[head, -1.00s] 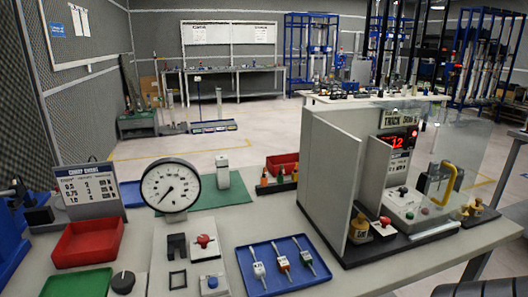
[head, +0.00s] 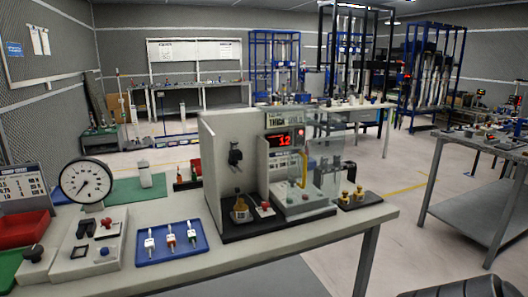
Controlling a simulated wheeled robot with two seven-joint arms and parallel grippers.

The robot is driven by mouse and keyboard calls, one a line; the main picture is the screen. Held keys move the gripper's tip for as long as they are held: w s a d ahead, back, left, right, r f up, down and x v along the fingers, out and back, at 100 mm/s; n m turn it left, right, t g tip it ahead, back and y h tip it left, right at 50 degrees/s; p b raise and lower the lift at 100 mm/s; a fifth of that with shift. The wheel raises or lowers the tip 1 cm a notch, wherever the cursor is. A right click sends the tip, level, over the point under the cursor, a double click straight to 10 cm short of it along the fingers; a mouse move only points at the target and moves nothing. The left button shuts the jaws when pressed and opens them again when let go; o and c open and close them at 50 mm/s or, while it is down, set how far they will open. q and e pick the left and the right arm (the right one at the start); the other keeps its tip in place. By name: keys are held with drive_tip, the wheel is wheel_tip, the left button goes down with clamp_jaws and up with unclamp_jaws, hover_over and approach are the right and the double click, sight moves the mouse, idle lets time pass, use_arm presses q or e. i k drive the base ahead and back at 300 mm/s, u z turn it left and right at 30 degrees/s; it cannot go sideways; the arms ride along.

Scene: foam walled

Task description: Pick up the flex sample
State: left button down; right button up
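A blue tray (head: 190,254) lies near the front edge of the bench. Three small tagged samples lie in it side by side: a white-tagged one (head: 150,242), one with an orange-red part (head: 170,240) in the middle, and one with a green part (head: 191,234) at the right. Their tags are too small to read, so I cannot tell which one is the flex sample.
A round dial gauge (head: 87,180) stands left of the tray. A tester with a red display (head: 286,138) stands right of it, with grey and clear walls. A red bin (head: 24,228) is at far left. Another grey table (head: 475,205) stands at right, with open floor between.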

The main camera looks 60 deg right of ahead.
sight(233, 144)
drive_tip(key=z, duration=1.15)
drive_tip(key=i, duration=0.1)
drive_tip(key=z, duration=0.25)
